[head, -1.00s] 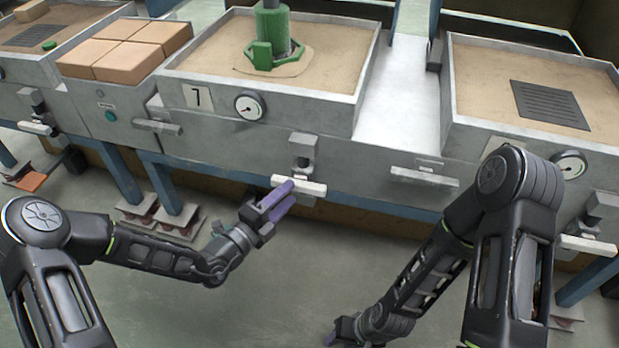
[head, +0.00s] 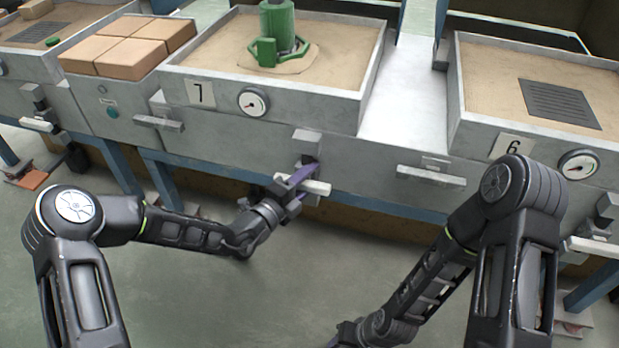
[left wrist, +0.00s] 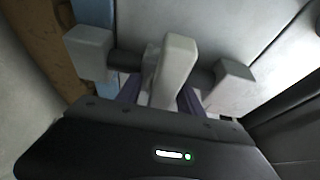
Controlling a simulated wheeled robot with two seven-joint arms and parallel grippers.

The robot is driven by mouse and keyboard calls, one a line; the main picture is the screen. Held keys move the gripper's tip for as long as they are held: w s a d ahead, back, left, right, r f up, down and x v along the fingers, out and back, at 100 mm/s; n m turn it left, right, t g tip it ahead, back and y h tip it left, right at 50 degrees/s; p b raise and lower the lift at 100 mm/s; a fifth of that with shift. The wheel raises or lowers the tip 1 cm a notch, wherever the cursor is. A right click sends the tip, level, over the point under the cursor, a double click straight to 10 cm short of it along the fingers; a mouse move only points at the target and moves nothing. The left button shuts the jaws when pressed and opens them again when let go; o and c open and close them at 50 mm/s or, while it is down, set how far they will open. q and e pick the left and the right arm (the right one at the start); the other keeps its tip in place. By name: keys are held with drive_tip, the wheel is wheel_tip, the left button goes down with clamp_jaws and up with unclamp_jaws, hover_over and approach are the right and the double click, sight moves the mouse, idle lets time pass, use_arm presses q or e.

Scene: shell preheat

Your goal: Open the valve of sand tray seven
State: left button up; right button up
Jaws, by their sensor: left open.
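Sand tray seven (head: 330,98) carries the label 7 (head: 200,93) and a round gauge. Its valve is on the front below, with a white handle bar (head: 316,187) under a grey block (head: 307,140). My left gripper (head: 298,180) is at this handle, its purple fingers open on either side of it. In the left wrist view a pale lever (left wrist: 172,72) stands between the purple fingers (left wrist: 160,100), with a pale block at each end of a dark rod behind it. I cannot tell whether the fingers touch it. My right gripper (head: 347,335) is low at the bottom edge, its fingers largely cut off.
Tray six (head: 478,100) with its gauge (head: 578,164) stands at the right. Tan blocks (head: 130,48) lie to the left. A blue rail (head: 220,172) runs below; open floor lies in front.

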use_arm(q)
drive_tip(key=shift+c, duration=0.3)
clamp_jaws()
idle(1.0)
